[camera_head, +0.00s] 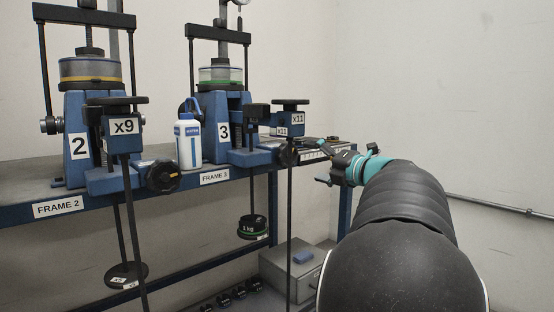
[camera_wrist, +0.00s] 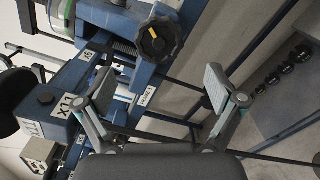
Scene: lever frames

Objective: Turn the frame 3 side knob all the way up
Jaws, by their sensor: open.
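Frame 3 (camera_head: 223,131) is a blue press with a "3" label, standing on the shelf in the head view. Its black side knob (camera_head: 288,153) is low at its right end, below the x11 labels. In the wrist view a black lobed knob (camera_wrist: 160,39) with a yellow mark shows near the FRAME 3 label; it appears to be the same knob. My gripper (camera_head: 325,163) is right of the knob in the head view. In the wrist view my gripper (camera_wrist: 160,85) is open and empty, its fingers spread below the knob and apart from it.
Frame 2 (camera_head: 77,146) with its own black knob (camera_head: 162,177) stands at the left. A white and blue water bottle (camera_head: 188,142) stands between the frames. A hanging weight (camera_head: 252,227) and a dark rod (camera_head: 289,235) are below the shelf. A grey box (camera_head: 291,272) is underneath.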

